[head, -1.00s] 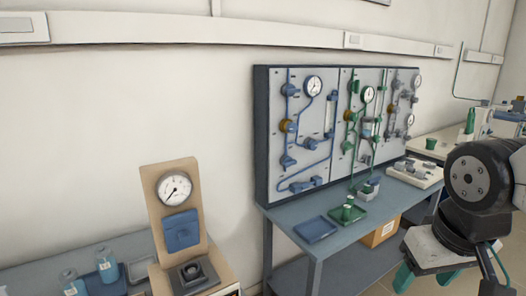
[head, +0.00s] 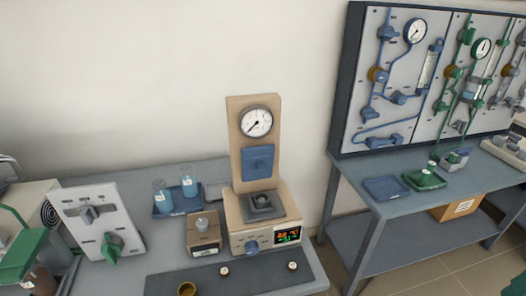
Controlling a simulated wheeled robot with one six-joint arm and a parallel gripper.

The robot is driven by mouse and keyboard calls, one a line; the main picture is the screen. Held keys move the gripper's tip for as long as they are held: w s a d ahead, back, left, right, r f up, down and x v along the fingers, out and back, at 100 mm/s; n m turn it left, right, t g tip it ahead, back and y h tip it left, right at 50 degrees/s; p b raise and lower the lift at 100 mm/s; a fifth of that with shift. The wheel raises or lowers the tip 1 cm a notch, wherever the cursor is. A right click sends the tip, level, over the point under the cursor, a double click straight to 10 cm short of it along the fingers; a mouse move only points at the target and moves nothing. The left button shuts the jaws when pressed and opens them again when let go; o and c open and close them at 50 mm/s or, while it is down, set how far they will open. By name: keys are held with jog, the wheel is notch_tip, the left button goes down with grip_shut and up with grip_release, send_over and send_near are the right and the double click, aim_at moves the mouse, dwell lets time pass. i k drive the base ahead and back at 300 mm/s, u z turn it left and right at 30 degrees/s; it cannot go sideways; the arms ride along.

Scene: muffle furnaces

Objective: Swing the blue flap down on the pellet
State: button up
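The blue flap (head: 258,162) stands upright against the tan back panel of a bench device (head: 249,228), below a round dial gauge (head: 256,122). Under the flap, on top of the device, is a dark square seat (head: 262,205) with a round recess. Something small and grey sits in the recess, but I cannot tell whether it is the pellet. The device front has a blue knob (head: 252,247) and a lit display with red and green digits. My gripper is not in view.
A small tan box (head: 203,233) and a blue tray with two bottles (head: 174,204) stand left of the device. Further left is a white control box (head: 98,222) with a green knob. A dark mat (head: 221,277) lies in front. A second bench (head: 345,179) with a gauge panel is at right.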

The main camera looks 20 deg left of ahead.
aim_at(258, 161)
jog(key=z, duration=0.05)
jog(key=k, duration=1.15)
jog(key=u, duration=1.25)
jog(key=i, duration=1.45)
jog(key=z, duration=0.2)
